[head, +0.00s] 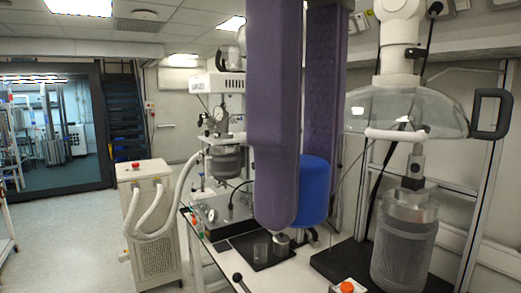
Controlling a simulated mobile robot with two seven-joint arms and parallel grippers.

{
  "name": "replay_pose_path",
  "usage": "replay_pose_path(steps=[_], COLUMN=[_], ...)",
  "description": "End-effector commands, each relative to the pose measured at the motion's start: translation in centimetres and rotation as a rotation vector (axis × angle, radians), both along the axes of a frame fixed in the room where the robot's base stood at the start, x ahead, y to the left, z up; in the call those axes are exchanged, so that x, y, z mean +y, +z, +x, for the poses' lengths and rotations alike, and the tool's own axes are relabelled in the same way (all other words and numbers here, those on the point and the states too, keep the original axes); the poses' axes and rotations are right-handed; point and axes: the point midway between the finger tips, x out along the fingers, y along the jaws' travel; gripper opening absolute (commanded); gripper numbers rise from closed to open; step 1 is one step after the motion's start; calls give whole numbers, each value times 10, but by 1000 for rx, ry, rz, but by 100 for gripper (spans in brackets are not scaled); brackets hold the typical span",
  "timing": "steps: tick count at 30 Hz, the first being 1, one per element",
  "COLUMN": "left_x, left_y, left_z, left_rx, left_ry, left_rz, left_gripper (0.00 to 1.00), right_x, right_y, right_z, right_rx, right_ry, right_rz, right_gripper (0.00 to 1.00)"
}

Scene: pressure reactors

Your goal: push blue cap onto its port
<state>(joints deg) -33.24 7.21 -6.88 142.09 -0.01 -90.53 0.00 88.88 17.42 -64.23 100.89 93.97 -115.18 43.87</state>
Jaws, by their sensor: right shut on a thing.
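My right arm hangs down through the middle of the head view as a thick purple link. My right gripper is low behind this link, and its fingertips cannot be made out. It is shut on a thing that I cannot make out. I cannot pick out a small blue cap or its port. A large blue cylinder (313,190) stands just right of the purple link and is partly covered by it. My left gripper is not in view.
A clear beaker (261,250) and a small metal cylinder (281,244) stand on a black mat. A reactor with gauges (224,160) stands behind. A hose cabinet (150,225) is left; the floor there is clear.

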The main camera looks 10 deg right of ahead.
Motion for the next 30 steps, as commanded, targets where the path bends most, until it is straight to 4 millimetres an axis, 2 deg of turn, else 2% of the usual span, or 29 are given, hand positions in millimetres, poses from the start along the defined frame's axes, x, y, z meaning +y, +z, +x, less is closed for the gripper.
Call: replay_pose_path(steps=[5, 15, 30], left_x=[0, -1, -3], left_y=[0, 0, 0], left_z=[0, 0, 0], left_rx=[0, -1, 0], left_ry=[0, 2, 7], left_rz=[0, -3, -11], left_gripper=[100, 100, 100], right_x=[8, 33, 32], right_y=[-8, -34, -36], right_z=[5, 26, 28], right_rx=[3, 2, -1], right_ry=[77, 363, 442], right_rz=[2, 1, 1], right_gripper=[0, 0, 0])
